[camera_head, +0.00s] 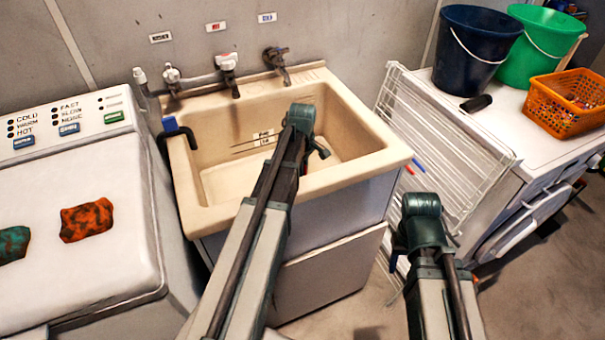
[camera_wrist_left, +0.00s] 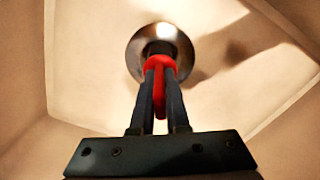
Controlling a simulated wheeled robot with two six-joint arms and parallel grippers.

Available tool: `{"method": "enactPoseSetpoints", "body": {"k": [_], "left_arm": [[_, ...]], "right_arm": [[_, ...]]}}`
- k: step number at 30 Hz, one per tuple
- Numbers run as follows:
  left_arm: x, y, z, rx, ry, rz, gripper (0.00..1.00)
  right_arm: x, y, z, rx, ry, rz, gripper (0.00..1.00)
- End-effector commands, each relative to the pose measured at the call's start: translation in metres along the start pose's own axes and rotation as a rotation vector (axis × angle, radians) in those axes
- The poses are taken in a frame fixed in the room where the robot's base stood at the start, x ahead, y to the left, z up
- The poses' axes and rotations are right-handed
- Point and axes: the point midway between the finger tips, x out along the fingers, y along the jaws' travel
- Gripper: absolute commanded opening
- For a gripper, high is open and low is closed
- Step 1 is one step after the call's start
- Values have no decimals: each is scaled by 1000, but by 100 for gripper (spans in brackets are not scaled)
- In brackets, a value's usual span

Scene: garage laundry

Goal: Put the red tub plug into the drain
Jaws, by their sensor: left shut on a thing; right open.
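The red tub plug (camera_wrist_left: 159,92) is between the two dark fingers of my left gripper (camera_wrist_left: 160,70) in the left wrist view. The round metal drain (camera_wrist_left: 138,45) shows just beyond the plug in the tub floor. The plug overlaps the drain's middle in that view, so I cannot tell whether it touches it. In the head view my left arm reaches into the beige laundry tub (camera_head: 190,190), and its wrist hides the plug and drain. My right gripper (camera_head: 398,247) hangs in front of the tub, to its right, pointing down; its fingers are mostly hidden.
A washer (camera_head: 75,265) with an orange cloth (camera_head: 87,220) and a teal cloth (camera_head: 14,243) stands left. A white wire rack (camera_head: 440,140) leans at the tub's right. Buckets (camera_head: 470,48) and an orange basket (camera_head: 565,103) sit on the right machine. Taps (camera_head: 228,65) line the tub's back.

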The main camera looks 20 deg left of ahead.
Motion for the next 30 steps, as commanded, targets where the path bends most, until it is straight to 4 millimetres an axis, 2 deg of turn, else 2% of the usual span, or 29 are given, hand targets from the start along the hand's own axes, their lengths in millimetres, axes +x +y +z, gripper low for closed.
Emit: {"method": "enactPoseSetpoints", "body": {"k": [30], "left_arm": [[26,0,0,0,0,0,0]], "right_arm": [[26,-2,-2,0,0,0,50]]}}
